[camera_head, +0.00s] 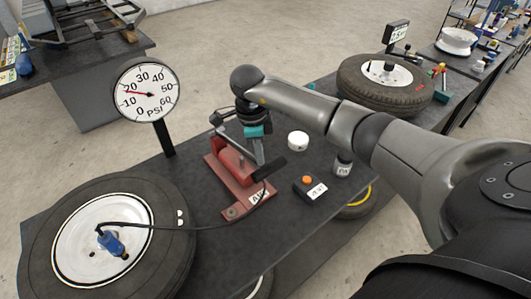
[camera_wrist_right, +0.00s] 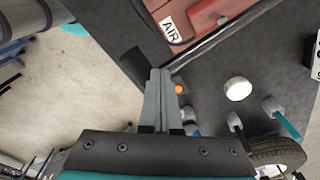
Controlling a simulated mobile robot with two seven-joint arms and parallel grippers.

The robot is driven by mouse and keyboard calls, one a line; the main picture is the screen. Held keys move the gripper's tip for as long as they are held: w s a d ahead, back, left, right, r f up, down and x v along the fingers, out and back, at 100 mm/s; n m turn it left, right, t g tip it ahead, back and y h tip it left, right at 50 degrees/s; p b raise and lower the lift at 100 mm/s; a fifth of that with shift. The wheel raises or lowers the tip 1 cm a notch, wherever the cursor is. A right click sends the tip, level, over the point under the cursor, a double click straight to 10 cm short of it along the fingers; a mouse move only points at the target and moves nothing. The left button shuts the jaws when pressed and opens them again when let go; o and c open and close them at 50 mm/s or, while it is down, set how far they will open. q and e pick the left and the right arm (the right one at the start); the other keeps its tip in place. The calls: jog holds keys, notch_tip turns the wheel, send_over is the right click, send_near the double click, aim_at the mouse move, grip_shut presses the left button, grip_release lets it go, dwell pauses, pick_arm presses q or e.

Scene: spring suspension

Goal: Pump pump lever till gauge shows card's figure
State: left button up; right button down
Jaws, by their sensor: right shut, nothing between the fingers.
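The red foot-type pump (camera_head: 228,180) with an "AIR" label stands on the dark bench. Its lever has a dark handle (camera_head: 270,167). A round white gauge (camera_head: 146,90) marked PSI stands on a post at the left; its red needle points left, between 10 and 20, nearer 20. My right gripper (camera_head: 258,148) is above the pump, pointing down beside the lever. In the wrist view, the closed fingers (camera_wrist_right: 159,75) are empty, with tips close to a dark bar (camera_wrist_right: 215,38); contact cannot be told. My left gripper is not in view. I cannot read a card's figure clearly.
A tyre (camera_head: 40,240) with a blue hose connector (camera_head: 111,242) lies at the left. A small box with an orange button (camera_head: 307,180) and a white cap (camera_head: 298,140) sit right of the pump.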

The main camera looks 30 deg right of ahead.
jog(key=shift+w+a+r, duration=0.2)
jog(key=shift+w+a, duration=0.15)
jog(key=shift+a, duration=0.2)
jog(key=shift+w+a+r, duration=0.15)
jog(key=shift+w+a, duration=0.2)
jog(key=shift+a, duration=0.2)
jog(key=shift+r, duration=0.1)
notch_tip(320, 180, up, 15)
jog(key=a+b, duration=0.1)
jog(key=shift+w+a, duration=0.2)
jog(key=shift+w, duration=0.25)
